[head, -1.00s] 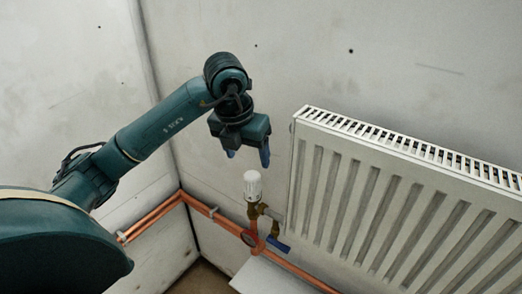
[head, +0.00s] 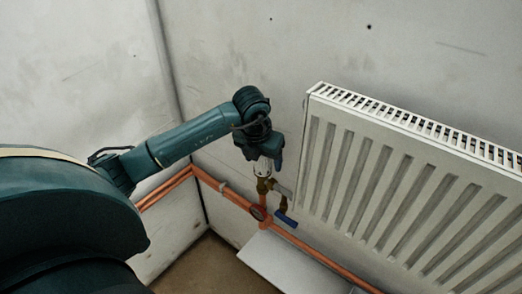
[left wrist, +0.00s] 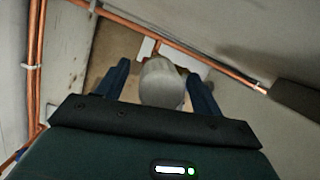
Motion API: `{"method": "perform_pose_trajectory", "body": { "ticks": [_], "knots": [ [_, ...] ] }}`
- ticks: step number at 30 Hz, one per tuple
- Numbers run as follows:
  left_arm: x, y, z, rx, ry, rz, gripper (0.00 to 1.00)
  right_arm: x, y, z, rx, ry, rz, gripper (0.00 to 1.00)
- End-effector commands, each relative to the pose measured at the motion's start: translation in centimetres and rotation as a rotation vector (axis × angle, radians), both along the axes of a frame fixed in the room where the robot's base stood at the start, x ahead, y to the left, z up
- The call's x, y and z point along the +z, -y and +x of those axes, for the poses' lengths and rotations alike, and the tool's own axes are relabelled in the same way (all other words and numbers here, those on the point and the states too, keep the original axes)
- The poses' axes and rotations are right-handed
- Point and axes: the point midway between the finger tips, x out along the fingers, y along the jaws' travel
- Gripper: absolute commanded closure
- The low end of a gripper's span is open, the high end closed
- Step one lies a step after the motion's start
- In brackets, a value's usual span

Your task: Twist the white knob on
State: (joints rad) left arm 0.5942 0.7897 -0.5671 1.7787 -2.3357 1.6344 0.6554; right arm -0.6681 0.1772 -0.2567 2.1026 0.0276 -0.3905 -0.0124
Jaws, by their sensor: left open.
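The white knob (head: 262,169) sits on top of a brass valve (head: 263,186) beside the radiator's lower left corner. In the head view its upper part is hidden by my left gripper (head: 266,160). In the left wrist view the knob (left wrist: 161,84) stands between the two blue fingers of my left gripper (left wrist: 157,82). The fingers are open, one on each side, with a visible gap at least on the left. My right gripper is not in view.
A white radiator (head: 400,170) fills the right side. A blue lever handle (head: 287,220) and a red round part (head: 258,212) are just below the valve. Copper pipes (head: 325,264) run along the walls. A pale panel (head: 290,265) lies below.

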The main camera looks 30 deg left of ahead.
Motion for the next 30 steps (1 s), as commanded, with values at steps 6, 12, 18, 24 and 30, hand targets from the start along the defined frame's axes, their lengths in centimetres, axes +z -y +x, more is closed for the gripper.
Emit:
{"method": "perform_pose_trajectory", "body": {
  "ticks": [6,12,18,24,30],
  "knots": [
    [-0.19,0.0,0.04,0.0,0.0,0.0,0.33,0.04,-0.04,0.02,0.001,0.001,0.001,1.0],
    [-0.16,0.01,0.03,0.0,0.0,0.0,0.44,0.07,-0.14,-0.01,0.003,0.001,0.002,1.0],
    [-0.13,0.01,0.04,0.0,0.0,0.0,0.6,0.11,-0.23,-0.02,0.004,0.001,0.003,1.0],
    [-0.13,0.01,0.04,0.0,0.0,0.0,0.76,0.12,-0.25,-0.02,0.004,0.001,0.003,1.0],
    [-0.15,-0.01,0.04,0.0,0.0,0.0,0.83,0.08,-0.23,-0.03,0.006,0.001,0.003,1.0]
  ]
}}
